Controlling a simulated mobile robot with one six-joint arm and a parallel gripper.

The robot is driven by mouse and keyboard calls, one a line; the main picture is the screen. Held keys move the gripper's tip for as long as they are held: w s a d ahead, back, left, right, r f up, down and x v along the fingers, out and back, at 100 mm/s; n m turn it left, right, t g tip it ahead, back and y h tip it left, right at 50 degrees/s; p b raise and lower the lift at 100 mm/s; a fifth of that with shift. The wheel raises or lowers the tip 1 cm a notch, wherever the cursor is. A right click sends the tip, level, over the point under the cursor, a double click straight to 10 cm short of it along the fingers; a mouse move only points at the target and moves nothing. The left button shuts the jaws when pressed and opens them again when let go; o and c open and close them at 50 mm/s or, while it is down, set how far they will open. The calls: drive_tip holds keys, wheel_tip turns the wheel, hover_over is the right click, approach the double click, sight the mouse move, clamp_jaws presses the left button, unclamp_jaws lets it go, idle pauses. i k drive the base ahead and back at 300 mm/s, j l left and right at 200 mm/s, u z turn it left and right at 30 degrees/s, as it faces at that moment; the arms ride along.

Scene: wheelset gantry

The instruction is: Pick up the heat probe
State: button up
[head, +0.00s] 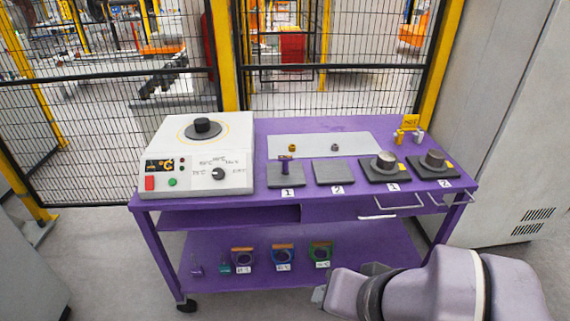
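A purple-handled upright tool (286,164) stands on the dark pad labelled 1 on the purple cart (262,140). It may be the heat probe, but it is too small to be sure. A small purple item (196,266) and a teal item (225,265) also stand on the lower shelf at the left. My gripper (340,287) is in front of the cart at the lower right, apart from all of these. Its fingers are partly hidden and small, so I cannot tell how far apart they are. I see nothing held in it.
A white heater (203,150) with a dial fills the cart's left. An empty pad 2 (334,171) and two pads bearing metal cylinders (387,161) (434,160) stand at right. Several coloured framed rings line the lower shelf. Mesh fence is behind; a grey cabinet (510,130) is right.

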sight(285, 159)
drive_tip(key=i+z, duration=0.25)
drive_tip(key=i, duration=0.6)
drive_tip(key=i+j+z, duration=0.2)
drive_tip(key=i, duration=0.65)
